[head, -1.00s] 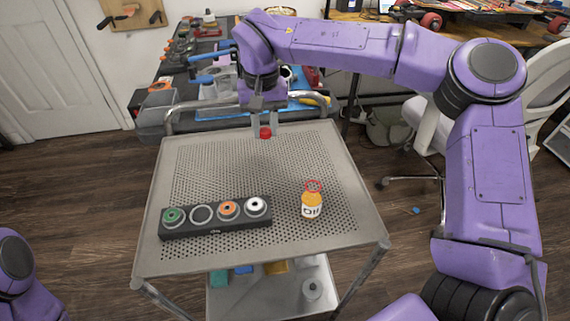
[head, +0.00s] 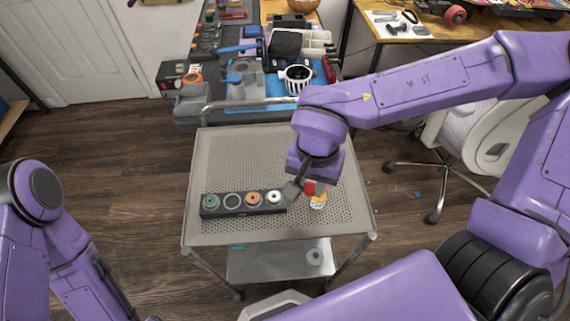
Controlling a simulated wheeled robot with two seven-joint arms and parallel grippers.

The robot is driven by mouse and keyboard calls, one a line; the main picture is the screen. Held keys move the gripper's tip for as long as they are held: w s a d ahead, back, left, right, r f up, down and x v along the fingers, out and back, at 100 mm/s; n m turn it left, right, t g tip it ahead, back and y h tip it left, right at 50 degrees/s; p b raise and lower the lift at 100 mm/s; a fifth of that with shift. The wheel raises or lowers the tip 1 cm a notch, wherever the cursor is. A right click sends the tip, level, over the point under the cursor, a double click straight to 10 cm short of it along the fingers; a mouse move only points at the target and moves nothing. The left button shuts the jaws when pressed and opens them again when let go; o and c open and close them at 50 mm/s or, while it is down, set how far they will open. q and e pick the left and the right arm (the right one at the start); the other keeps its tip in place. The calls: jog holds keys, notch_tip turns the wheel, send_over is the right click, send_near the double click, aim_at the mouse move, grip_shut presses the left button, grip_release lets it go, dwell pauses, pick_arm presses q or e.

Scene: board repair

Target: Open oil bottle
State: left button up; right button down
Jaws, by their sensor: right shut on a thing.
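The oil bottle (head: 318,203), orange and white, stands upright on the right part of the grey perforated cart top. My right gripper (head: 311,189) points down right over it, shut on a red cap (head: 316,187). The cap is at the bottle's top. I cannot tell whether it sits on the neck or just above it, because the gripper hides the bottle's upper part. My left arm shows at the left edge, but its gripper is not in view.
A black wheel holder (head: 243,212) with green, grey, orange and white wheels lies left of the bottle. The cart top (head: 240,155) is bare behind it. A cluttered workbench stands beyond the cart. A white chair (head: 497,135) is at the right.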

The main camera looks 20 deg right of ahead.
jog(key=w+f, duration=0.3)
jog(key=w, duration=0.1)
send_near(287, 177)
jog(key=s+f, duration=0.2)
jog(key=shift+s+a+f, duration=0.3)
jog(key=shift+w+f, duration=0.2)
jog(key=shift+f, duration=0.1)
jog(key=f, duration=0.3)
jog(key=shift+w+f+b, duration=0.25)
jog(key=shift+w+b, duration=0.05)
jog(key=shift+b, duration=0.1)
jog(key=shift+s+f, duration=0.1)
jog(key=shift+f, duration=0.05)
jog(key=c, duration=0.8)
grip_release()
jog(key=shift+c, duration=0.2)
